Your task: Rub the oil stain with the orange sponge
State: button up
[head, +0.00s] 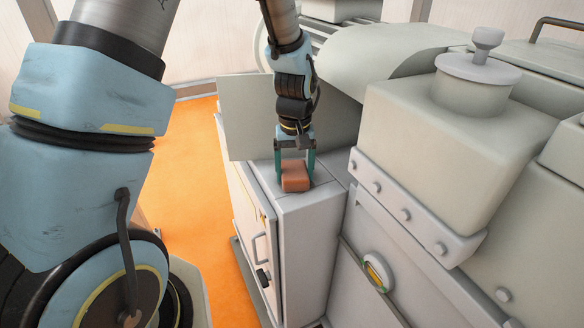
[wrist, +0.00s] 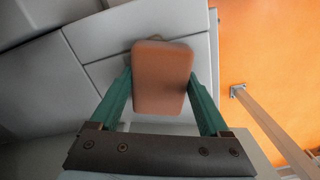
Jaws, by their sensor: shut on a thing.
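The orange sponge (head: 295,177) is a small block at the top of the grey cabinet (head: 308,205) in the head view. My gripper (head: 295,170) is shut on it, one green finger on each side, and points down. In the wrist view the sponge (wrist: 162,77) sits between the two green fingers (wrist: 162,95) over the pale cabinet top. A darker brownish patch, perhaps the oil stain (wrist: 180,41), shows just past the sponge's far edge. Most of that patch is hidden by the sponge. I cannot tell whether the sponge touches the surface.
A large grey machine (head: 455,130) with a knobbed cap stands right of the cabinet. An upright grey panel (head: 240,120) stands behind and left of the sponge. The cabinet front has a handle (head: 259,247). Orange floor (head: 190,200) lies open to the left.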

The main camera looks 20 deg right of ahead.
aim_at(286, 161)
jog(key=shift+s+d+f, duration=0.1)
jog(key=shift+s+f, duration=0.05)
jog(key=shift+s, duration=1.75)
jog(key=shift+s+d, duration=0.1)
jog(key=shift+s, duration=1.15)
jog(key=shift+p, duration=0.35)
jog(key=shift+r, duration=0.2)
jog(key=shift+w, duration=0.1)
jog(key=shift+w+p, duration=0.3)
jog(key=shift+w, duration=1.45)
jog(key=shift+w+a+f, duration=0.1)
jog(key=shift+w+a, duration=0.05)
jog(key=shift+w, duration=1.05)
jog(key=shift+w+a+f, duration=0.1)
jog(key=shift+w+a, duration=0.05)
jog(key=shift+w, duration=1)
jog(key=shift+w+a+f, duration=0.1)
jog(key=shift+w+a, duration=0.05)
jog(key=shift+w, duration=1.05)
jog(key=shift+r, duration=0.1)
